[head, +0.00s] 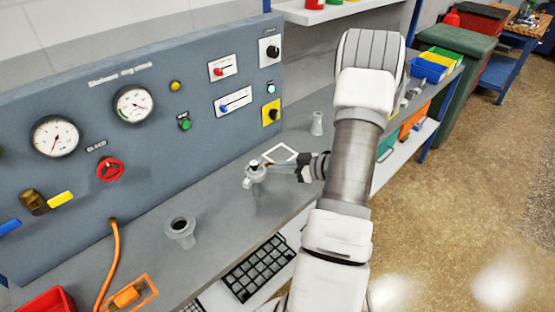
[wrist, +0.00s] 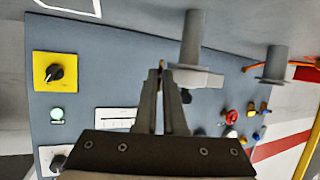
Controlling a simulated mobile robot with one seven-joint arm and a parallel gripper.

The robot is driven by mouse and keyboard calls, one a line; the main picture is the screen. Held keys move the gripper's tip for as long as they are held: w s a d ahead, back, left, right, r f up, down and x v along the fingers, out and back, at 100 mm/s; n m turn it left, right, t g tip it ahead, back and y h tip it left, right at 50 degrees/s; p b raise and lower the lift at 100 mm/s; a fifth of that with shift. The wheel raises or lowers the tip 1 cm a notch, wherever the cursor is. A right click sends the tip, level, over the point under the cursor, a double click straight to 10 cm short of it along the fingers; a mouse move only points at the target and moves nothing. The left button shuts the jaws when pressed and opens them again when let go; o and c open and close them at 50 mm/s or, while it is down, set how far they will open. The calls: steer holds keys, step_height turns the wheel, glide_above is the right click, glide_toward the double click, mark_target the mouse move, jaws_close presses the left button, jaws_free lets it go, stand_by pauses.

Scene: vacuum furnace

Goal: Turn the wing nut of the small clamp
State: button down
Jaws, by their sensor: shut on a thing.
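The small clamp (head: 255,172) sits around a short grey pipe fitting that stands on the bench, near the middle of the head view. In the wrist view the clamp (wrist: 205,78) is a light grey band around the pipe (wrist: 192,35). My gripper (head: 274,168) reaches in from the right, at the clamp's side. In the wrist view my gripper (wrist: 161,76) has its fingers close together at the clamp's left end, shut on the wing nut. A small brassy bit (wrist: 162,64) shows at the fingertips; most of the wing nut is hidden.
A second flanged pipe (head: 180,230) stands at the front left, and a small grey fitting (head: 317,123) stands behind. The control panel (head: 70,190) with gauges and knobs rises along the back. An orange hose (head: 109,255) lies at the left. A white-outlined square (head: 280,153) is behind my gripper.

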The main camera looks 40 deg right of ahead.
stand_by(0.4)
steer(key=c, duration=1)
jaws_free()
steer(key=shift+f, duration=0.15)
